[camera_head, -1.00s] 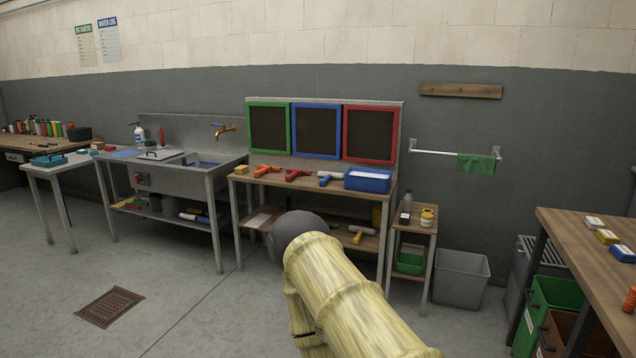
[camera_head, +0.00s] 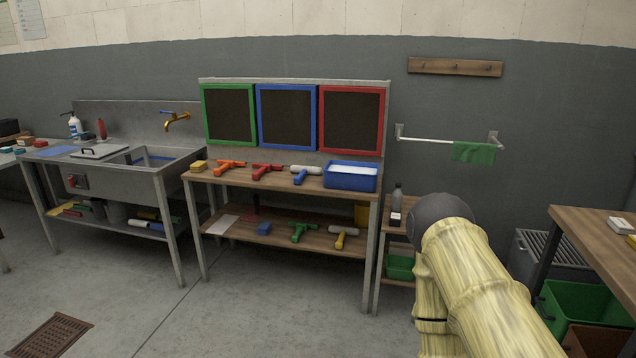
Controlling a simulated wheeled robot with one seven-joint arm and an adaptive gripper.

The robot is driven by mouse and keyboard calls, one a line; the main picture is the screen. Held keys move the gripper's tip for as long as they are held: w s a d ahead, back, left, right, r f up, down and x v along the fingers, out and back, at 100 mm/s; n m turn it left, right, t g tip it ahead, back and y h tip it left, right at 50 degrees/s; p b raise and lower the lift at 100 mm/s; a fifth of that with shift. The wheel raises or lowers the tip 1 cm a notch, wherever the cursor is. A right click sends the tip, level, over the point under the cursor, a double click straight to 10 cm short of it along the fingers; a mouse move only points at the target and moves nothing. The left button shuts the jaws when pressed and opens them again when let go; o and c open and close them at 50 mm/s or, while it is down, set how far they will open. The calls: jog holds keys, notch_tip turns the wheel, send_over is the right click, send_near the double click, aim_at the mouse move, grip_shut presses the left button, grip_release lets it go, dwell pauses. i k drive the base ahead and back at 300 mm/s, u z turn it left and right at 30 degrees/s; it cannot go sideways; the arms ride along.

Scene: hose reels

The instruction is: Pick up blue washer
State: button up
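A washer with a blue handle and white sleeve (camera_head: 306,170) lies on the top of the wooden bench (camera_head: 230,183), left of a blue tub (camera_head: 350,182) and right of a red-handled tool (camera_head: 267,171). It looks unobstructed and nothing holds it. A pale, wood-patterned link of my arm with a dark rounded end shows at lower right, well in front of the bench. My gripper itself does not show.
An orange tool (camera_head: 230,167) and a yellow sponge (camera_head: 198,166) share the bench top. Green (camera_head: 303,231) and yellow (camera_head: 344,237) tools lie on its lower shelf. A sink (camera_head: 130,175) stands left, a small stand (camera_head: 396,225) right. The floor in front is clear.

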aim_at(302, 171)
jog(key=z, duration=0.3)
jog(key=i, duration=1.65)
jog(key=u, duration=0.35)
jog(key=i, duration=1.4)
jog(key=u, duration=0.5)
